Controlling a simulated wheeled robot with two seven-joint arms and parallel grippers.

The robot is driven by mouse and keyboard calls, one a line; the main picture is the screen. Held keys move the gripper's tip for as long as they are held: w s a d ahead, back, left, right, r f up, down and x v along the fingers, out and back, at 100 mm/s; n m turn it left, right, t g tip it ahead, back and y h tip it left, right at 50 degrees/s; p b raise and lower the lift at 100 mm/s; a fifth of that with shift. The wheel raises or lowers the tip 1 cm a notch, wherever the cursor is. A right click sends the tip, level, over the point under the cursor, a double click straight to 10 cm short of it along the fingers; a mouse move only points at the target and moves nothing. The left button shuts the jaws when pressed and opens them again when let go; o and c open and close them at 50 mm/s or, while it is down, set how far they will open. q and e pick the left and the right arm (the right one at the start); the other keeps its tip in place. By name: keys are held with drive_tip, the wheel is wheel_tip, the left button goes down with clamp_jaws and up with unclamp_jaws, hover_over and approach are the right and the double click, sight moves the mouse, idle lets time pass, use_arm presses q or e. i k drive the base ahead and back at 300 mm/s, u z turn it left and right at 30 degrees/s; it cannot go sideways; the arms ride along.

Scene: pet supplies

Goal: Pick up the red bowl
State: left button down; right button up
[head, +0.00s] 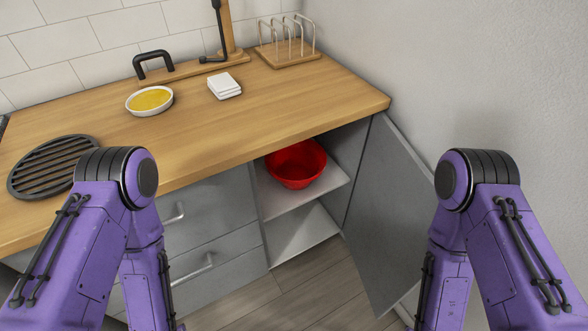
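The red bowl (297,166) sits on the upper shelf (318,189) of an open cabinet under the wooden counter. It is upright, and its far top edge is partly covered by the counter front. My two purple arms come in from the left and the right and bend down at the elbows. Both grippers are out of view below the bottom of the picture.
The grey cabinet door (385,215) stands open to the right of the shelf. Grey drawers (207,222) are to the left. On the counter (215,130) are a dish with yellow contents (150,100), white stacked squares (225,86), a black round grate (50,166) and a rack (287,50).

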sight(295, 167)
drive_tip(key=u, duration=1.7)
drive_tip(key=k, duration=0.8)
drive_tip(key=z, duration=1.75)
drive_tip(key=i, duration=0.3)
drive_tip(key=z, duration=0.1)
